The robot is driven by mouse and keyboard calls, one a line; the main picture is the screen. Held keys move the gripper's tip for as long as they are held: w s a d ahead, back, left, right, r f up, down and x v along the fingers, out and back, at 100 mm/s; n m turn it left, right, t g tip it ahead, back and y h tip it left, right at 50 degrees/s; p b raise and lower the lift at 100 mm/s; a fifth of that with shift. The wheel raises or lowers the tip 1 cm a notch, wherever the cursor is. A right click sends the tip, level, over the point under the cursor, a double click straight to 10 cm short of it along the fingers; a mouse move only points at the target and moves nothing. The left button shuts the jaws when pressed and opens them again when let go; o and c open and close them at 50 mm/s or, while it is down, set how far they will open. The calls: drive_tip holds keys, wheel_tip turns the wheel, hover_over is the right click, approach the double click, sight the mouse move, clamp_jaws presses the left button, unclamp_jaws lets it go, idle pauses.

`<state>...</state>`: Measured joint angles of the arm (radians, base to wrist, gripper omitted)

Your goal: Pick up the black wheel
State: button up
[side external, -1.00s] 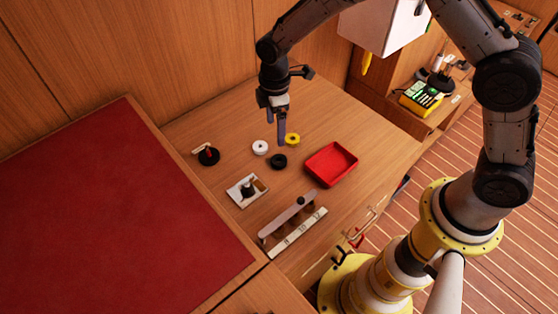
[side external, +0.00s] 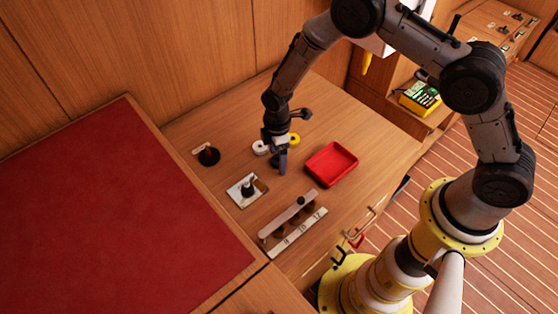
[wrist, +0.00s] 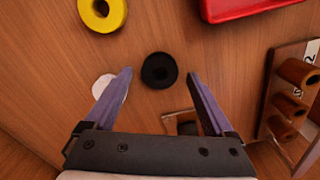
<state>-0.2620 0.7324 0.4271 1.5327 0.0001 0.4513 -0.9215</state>
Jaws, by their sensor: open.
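The black wheel (wrist: 147,72) lies flat on the wooden counter in the wrist view, a dark ring with a hole in its middle. It sits between and slightly beyond the tips of my gripper (wrist: 157,75). The two fingers are spread and nothing is between them. In the side view my gripper (side external: 281,168) points down, low over the counter, and hides the black wheel.
A yellow wheel (wrist: 102,12) and a white wheel (wrist: 103,86) lie close by. A red tray (side external: 331,164) is to the right. A plate with a black post (side external: 247,190) and a numbered rack (side external: 292,222) stand nearer the front edge.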

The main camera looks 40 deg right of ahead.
drive_tip(key=shift+f, duration=0.1)
clamp_jaws()
idle(0.4)
